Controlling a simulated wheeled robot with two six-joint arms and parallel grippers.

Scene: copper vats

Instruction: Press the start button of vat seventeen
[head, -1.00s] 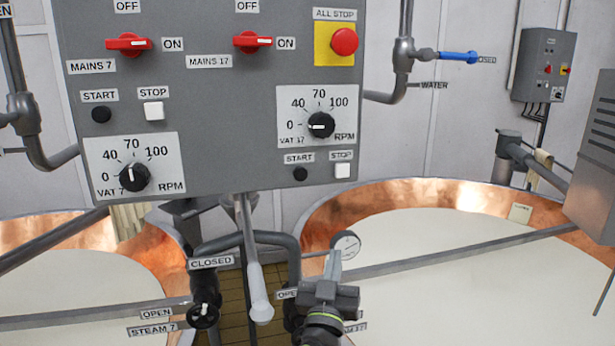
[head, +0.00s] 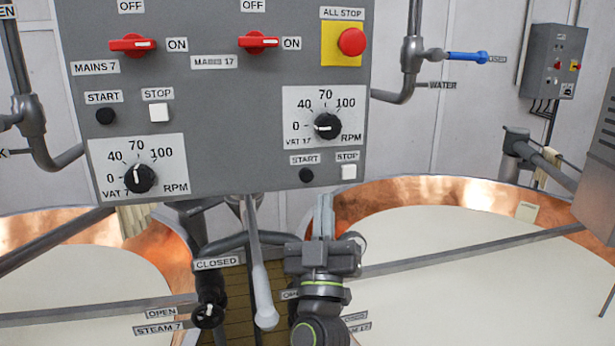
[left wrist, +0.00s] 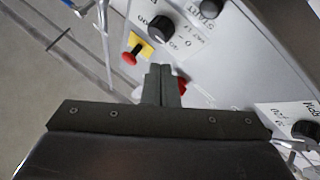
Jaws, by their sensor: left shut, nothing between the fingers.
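The black start button of vat seventeen (head: 306,175) sits low on the right of the grey control panel (head: 230,110), under a START label and the VAT 17 speed dial (head: 327,125). The white stop button (head: 348,172) is just right of it. My left gripper (head: 326,204) is shut and empty, pointing up below the panel's lower edge, slightly right of and below the start button in the picture.
A red all-stop button (head: 352,42) sits on a yellow plate above the dial. The red MAINS 17 switch (head: 260,41) points to ON. A grey lever with a pale grip (head: 264,300) hangs left of my gripper. Copper vats (head: 440,192) stand on both sides below.

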